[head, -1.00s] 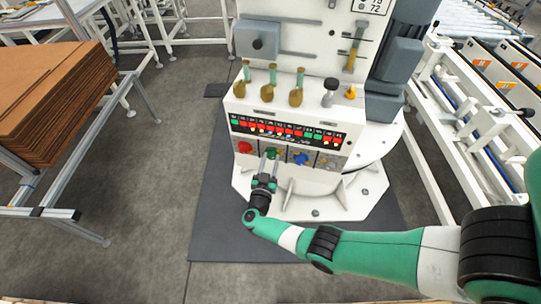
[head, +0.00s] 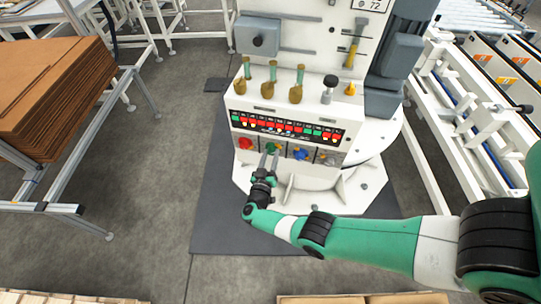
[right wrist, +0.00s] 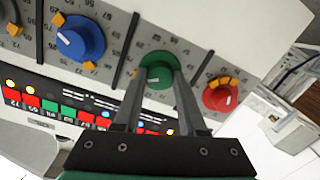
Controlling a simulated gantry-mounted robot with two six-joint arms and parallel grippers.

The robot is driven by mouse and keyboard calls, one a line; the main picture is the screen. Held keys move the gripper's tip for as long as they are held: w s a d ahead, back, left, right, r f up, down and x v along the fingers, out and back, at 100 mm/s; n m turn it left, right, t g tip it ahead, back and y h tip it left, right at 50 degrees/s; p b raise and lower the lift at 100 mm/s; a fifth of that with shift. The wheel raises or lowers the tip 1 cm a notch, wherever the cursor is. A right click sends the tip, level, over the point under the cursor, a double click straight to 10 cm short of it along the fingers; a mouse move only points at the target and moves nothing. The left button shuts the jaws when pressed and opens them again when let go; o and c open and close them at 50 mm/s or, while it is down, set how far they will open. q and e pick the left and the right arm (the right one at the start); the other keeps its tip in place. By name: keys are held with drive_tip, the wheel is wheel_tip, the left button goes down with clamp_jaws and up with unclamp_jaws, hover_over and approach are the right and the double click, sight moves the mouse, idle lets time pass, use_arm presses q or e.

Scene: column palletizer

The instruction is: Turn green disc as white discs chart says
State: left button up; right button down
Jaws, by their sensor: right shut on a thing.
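The green disc (head: 270,147) is a round knob with a white pointer mark on the machine's front panel, between the red and blue discs. It also shows in the right wrist view (right wrist: 156,72), with numbers around it. My right gripper (head: 269,160) is shut on the green disc, its two fingers on either side and partly covering it. In the right wrist view the gripper (right wrist: 161,74) hides part of the dial's scale. A dark chart strip (head: 287,127) with red and green numbered labels and small lit discs runs above the knobs. My left gripper is not in view.
The red disc (right wrist: 221,95) and blue disc (right wrist: 80,41) sit close on either side. Handles and bottle-like levers (head: 270,80) stand above the panel. Stacked cardboard (head: 50,80) is at left and a conveyor (head: 460,110) at right.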

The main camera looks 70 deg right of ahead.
drive_tip(key=shift+c, duration=2.3)
unclamp_jaws()
drive_tip(key=shift+a+r, duration=0.1)
drive_tip(key=shift+a, duration=0.45)
drive_tip(key=p+v, duration=0.2)
drive_tip(key=v, duration=0.8)
drive_tip(key=shift+s+a, duration=0.2)
drive_tip(key=shift+a, duration=0.05)
